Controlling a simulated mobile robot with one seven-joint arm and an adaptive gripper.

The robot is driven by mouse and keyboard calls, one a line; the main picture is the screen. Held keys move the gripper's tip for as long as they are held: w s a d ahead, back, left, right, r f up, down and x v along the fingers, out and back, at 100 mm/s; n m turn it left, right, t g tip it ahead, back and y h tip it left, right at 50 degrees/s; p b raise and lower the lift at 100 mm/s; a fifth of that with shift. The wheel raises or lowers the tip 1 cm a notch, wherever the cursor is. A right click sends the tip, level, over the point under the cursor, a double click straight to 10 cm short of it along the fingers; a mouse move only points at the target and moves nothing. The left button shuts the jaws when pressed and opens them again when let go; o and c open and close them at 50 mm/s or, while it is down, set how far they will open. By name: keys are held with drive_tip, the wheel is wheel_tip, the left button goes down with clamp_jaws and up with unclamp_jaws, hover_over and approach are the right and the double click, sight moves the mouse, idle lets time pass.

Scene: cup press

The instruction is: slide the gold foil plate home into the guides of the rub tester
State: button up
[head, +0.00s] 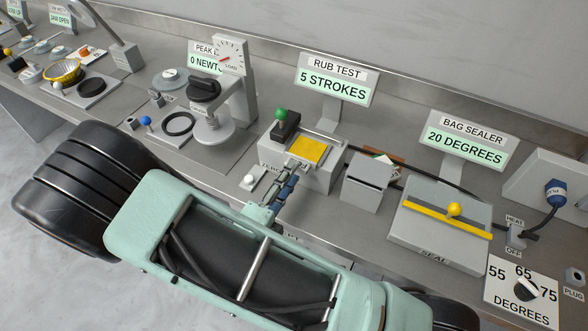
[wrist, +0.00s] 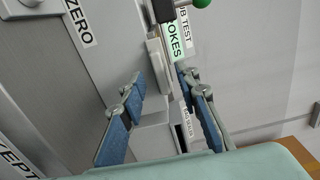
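The gold foil plate (head: 308,150) lies flat on top of the grey rub tester (head: 318,176) in the head view, with light guide rails at its edges. How far it sits in the guides I cannot tell. A black block with a green knob (head: 282,113) stands behind it on the left. My gripper (head: 291,172) is at the tester's near side, just in front of the plate's near edge. In the wrist view my gripper (wrist: 162,78) has its two blue-padded fingers apart, with a pale block edge (wrist: 158,66) beyond their tips. The gold face is not visible there.
The rub test sign (head: 336,80) reads 5 strokes. A white button on a pad (head: 250,179) lies left of my gripper. A grey box (head: 367,183) stands right of the tester, then the bag sealer (head: 440,228). A press (head: 211,105) stands at the left.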

drive_tip(key=v, duration=0.9)
drive_tip(key=shift+s, duration=0.3)
drive_tip(key=shift+a, duration=0.1)
